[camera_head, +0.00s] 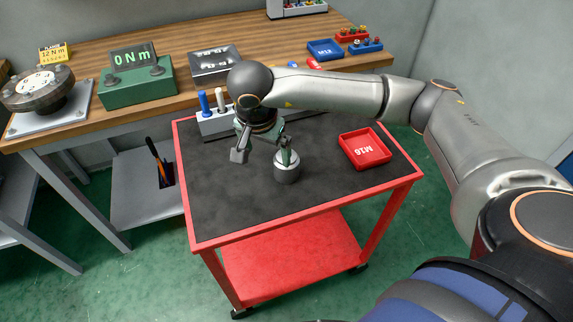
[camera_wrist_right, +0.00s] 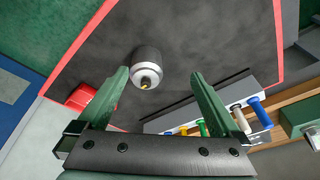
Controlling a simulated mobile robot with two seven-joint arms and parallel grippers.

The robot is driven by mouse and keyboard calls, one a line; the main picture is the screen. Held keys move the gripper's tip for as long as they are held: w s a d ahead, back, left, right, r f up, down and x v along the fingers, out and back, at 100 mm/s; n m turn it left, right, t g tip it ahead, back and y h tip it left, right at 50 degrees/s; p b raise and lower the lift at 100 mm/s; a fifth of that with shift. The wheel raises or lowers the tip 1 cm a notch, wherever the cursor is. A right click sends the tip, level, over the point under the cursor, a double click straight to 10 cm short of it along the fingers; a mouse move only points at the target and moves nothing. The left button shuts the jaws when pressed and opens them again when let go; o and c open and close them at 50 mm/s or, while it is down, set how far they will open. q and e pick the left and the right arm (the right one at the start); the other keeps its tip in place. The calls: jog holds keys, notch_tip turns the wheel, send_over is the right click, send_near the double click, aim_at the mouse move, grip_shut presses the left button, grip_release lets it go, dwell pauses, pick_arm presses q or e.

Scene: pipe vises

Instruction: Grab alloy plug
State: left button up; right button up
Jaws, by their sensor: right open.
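A short metallic cylinder (camera_head: 287,170), which looks like the alloy plug, stands upright on the black mat of the red cart. In the right wrist view the plug (camera_wrist_right: 146,68) is silvery with a darker lower part and a small brass tip on top. My right gripper (camera_head: 264,155) is open and empty, just left of and above the plug. One green finger overlaps the plug's top in the head view; whether it touches cannot be told. In the right wrist view the plug lies beyond the open fingers (camera_wrist_right: 160,80), closer to the left one. My left gripper is not in view.
A red M16 tray (camera_head: 365,148) sits right of the plug. A grey rack (camera_head: 215,122) with coloured handles stands at the cart's back left, close to my gripper. The cart's front mat (camera_head: 235,215) is clear. A wooden bench (camera_head: 190,45) with a torque display (camera_head: 137,75) stands behind.

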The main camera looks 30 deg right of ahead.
jog(key=shift+h, duration=0.9)
jog(key=d, duration=0.2)
jog(key=d+r, duration=0.1)
jog(key=shift+w+d, duration=0.35)
jog(key=shift+d, duration=0.05)
jog(key=x, duration=0.5)
jog(key=shift+d+f, duration=0.2)
jog(key=shift+f, duration=0.05)
jog(key=shift+p+x, duration=0.6)
jog(key=shift+x, duration=2.55)
jog(key=shift+a, duration=0.2)
grip_shut()
